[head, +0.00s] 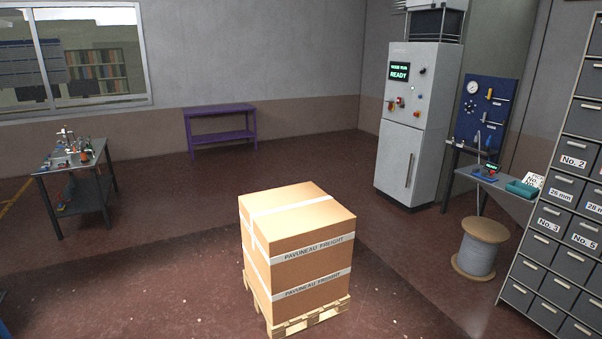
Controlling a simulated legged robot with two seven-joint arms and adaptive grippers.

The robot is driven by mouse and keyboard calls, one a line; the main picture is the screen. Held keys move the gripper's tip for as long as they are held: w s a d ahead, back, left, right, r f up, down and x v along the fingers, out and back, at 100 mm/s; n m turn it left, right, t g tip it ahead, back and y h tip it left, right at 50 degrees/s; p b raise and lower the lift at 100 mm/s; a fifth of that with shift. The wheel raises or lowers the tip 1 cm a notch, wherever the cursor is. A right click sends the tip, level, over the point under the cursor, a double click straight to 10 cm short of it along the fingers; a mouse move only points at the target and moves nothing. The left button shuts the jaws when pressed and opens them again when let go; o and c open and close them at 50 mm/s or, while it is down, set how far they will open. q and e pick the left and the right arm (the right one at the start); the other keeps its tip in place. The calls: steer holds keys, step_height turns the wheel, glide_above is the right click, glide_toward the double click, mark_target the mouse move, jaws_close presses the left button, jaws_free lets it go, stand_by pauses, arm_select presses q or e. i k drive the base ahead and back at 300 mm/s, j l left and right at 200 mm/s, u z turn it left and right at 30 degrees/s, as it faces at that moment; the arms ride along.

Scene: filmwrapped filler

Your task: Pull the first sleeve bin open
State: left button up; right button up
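A tall rack of dark grey sleeve bins (548,217) stands at the right edge of the head view. Its bins have light handles, and some carry white labels such as "No. 2", "No. 3", "No. 5" and "28 mm". The bins in view look closed. The "No. 2" bin (573,161) is in the upper part of the rack. The rack's right side is cut off by the picture edge. I cannot tell which bin is the first one. Neither of my grippers shows in the view.
A cardboard carton on a pallet (297,252) stands in the middle foreground. A cable spool (481,246) stands left of the rack, by a workbench (500,186). A grey control cabinet (413,125) is behind.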

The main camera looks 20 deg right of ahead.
mark_target(566, 193)
steer(key=i+l+z, duration=0.3)
steer(key=i+z, duration=0.2)
steer(key=i+l+z, duration=0.1)
steer(key=i+z, duration=0.4)
steer(key=i+j+z, duration=0.2)
steer(key=i+z, duration=0.25)
steer(key=i, duration=0.15)
steer(key=i+j+z, duration=0.3)
steer(key=i+z, duration=0.2)
steer(key=i, duration=0.05)
